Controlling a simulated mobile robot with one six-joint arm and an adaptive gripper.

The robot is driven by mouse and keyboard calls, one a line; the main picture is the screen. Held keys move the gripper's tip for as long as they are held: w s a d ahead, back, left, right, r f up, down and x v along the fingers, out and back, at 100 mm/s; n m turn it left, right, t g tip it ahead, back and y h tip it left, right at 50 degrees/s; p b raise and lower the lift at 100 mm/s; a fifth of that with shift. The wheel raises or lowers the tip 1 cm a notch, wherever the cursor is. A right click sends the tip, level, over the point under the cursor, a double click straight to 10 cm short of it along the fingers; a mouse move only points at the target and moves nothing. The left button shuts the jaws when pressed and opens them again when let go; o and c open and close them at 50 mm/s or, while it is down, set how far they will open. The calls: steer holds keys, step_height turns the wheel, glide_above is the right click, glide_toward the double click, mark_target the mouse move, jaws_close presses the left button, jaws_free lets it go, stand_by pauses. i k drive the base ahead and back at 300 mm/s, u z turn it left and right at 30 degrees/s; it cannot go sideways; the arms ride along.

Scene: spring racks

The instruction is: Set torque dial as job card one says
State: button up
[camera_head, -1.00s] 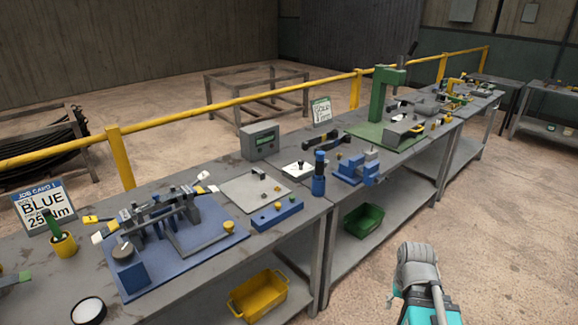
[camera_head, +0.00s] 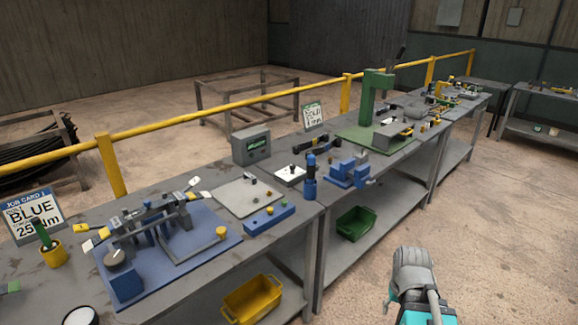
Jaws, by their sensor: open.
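Job card one (camera_head: 33,215) stands at the back left of the near bench, with a blue header. It reads "BLUE" and, below, what looks like "25 Nm"; small print is unreadable. A round grey dial (camera_head: 116,258) sits on a blue block (camera_head: 125,287) at the front left corner of the blue fixture plate (camera_head: 190,268). It looks like the torque dial; its scale and setting are too small to read. Part of my arm, grey and teal, shows at the bottom right, over the floor and apart from the bench. My gripper's fingers are not visible.
A clamp frame with levers and yellow tags (camera_head: 155,218) stands behind the dial. A yellow cup (camera_head: 53,254) with a green-handled tool is left of it. A grey display box (camera_head: 251,146) stands farther back. A yellow rail (camera_head: 230,104) runs behind the bench. Floor at right is clear.

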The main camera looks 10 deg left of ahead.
mark_target(291, 167)
steer(key=u, duration=0.6)
steer(key=i, duration=1)
steer(key=u, duration=0.05)
